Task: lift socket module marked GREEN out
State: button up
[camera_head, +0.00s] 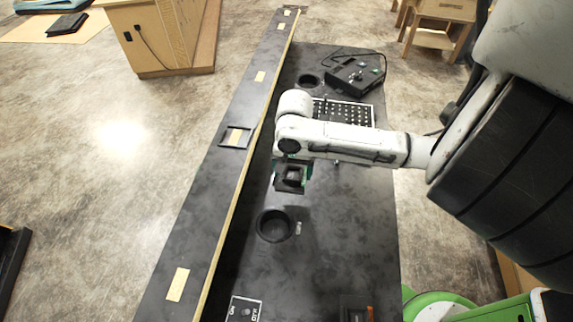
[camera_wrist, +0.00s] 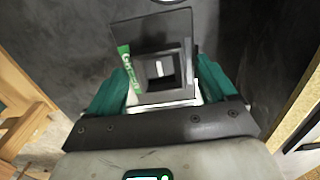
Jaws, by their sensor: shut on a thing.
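My gripper (camera_head: 291,172) is shut on a black square socket module (camera_head: 290,180), with teal fingers on both sides of it. In the wrist view the module (camera_wrist: 160,68) sits between the fingers (camera_wrist: 160,88). It has a square flange, a raised square socket with a pale slot, and a green label on its left side that appears to read GREEN. The module appears held above the dark tabletop, apart from other things. My arm partly covers a black panel with rows of light dots (camera_head: 345,112).
A round black bowl (camera_head: 275,226) and a small clear piece (camera_head: 299,228) are on the table (camera_head: 345,215) below the module. A black control box (camera_head: 355,73) and a ring (camera_head: 308,80) are at the back. A long raised ledge (camera_head: 205,215) borders the left. A switch plate (camera_head: 243,310) is in front.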

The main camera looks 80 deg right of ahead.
aim_at(302, 194)
jog(key=s+a+r, duration=0.2)
jog(key=a, duration=0.1)
jog(key=s+a, duration=0.1)
jog(key=a, duration=0.1)
jog(key=shift+s+r, duration=0.25)
jog(key=shift+r, duration=0.15)
jog(key=shift+s+a+r+p, duration=0.15)
jog(key=shift+r+p, duration=1.9)
jog(key=shift+p, duration=0.65)
